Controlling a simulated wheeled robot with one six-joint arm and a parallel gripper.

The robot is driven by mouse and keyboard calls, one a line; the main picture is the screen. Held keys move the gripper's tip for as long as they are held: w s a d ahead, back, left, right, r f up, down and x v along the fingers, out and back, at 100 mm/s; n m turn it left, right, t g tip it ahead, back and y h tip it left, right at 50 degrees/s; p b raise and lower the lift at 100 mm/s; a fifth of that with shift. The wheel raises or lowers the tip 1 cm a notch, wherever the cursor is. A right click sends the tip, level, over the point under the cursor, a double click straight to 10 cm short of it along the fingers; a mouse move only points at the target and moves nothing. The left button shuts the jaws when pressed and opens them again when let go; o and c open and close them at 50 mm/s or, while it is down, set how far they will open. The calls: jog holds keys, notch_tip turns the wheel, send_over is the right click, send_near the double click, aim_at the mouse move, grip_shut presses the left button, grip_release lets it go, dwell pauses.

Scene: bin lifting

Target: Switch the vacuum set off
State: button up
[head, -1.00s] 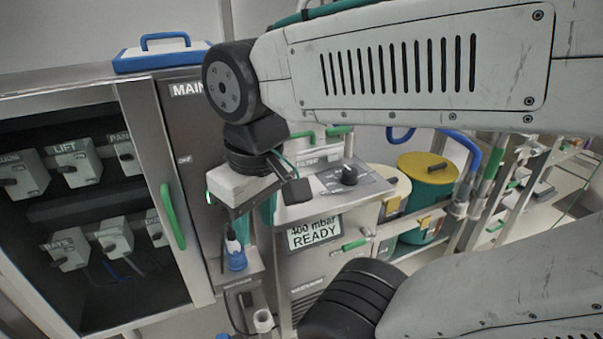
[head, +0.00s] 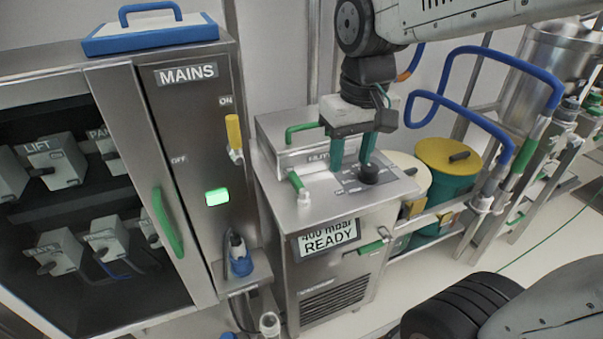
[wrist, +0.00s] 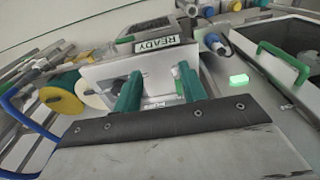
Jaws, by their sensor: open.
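The vacuum set (head: 330,275) is a steel cabinet at the centre of the head view. Its display (head: 329,237) reads "400 mbar READY". A black rotary knob (head: 369,174) stands on its sloped top panel; I cannot read its setting. My gripper (head: 350,165) hangs over that panel with its two green fingers apart and nothing held. The right finger appears close beside the knob, on its far left side; contact cannot be told. In the wrist view the fingers (wrist: 160,90) point at the panel, and the display (wrist: 159,45) shows beyond them.
The MAINS cabinet (head: 185,130) stands left, with a yellow handle (head: 234,133) near ON and a lit green lamp (head: 217,196). A yellow-lidded green drum (head: 447,165) and blue hoses (head: 465,118) are to the right. A green-handled valve (head: 298,187) rises at the panel's left.

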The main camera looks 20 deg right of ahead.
jog(key=w+a+f, duration=0.1)
jog(key=w+f, duration=0.4)
jog(key=w, duration=0.7)
send_over(296, 178)
jog(key=shift+g, duration=0.4)
notch_tip(296, 178, down, 5)
jog(key=shift+s+f, duration=0.15)
jog(key=shift+f, duration=0.05)
jog(key=shift+w+f, duration=0.2)
jog(key=shift+f, duration=0.15)
notch_tip(296, 178, down, 8)
jog(key=shift+r, duration=0.2)
grip_shut()
